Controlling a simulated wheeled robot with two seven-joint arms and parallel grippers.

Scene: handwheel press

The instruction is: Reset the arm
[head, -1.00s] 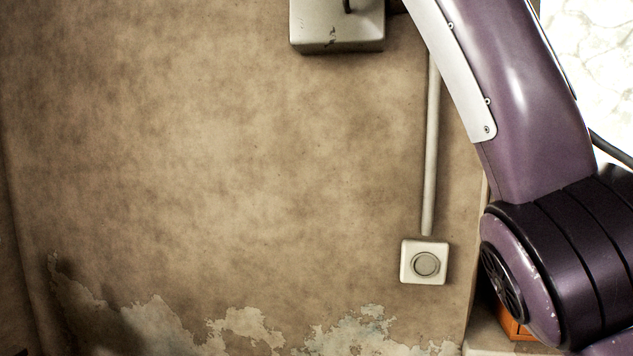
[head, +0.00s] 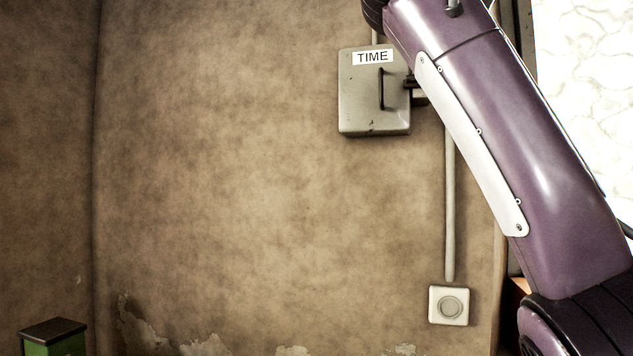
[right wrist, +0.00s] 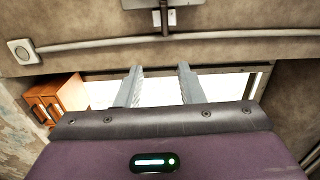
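My right arm (head: 500,130), purple with a pale plate, crosses the right side of the head view from bottom right up to the top edge. Its hand is out of that view. In the right wrist view my right gripper (right wrist: 160,85) shows two grey fingers standing apart with nothing between them. The fingers point toward a bright opening and the wall beyond. My left gripper is in neither current view.
A grey box (head: 360,105) labelled TIME hangs on the stained wall, close to my arm. A white round-button wall plate (head: 449,306) sits below it on a conduit. A green object (head: 54,338) stands at bottom left. An orange-brown cabinet (right wrist: 56,98) shows at left in the wrist view.

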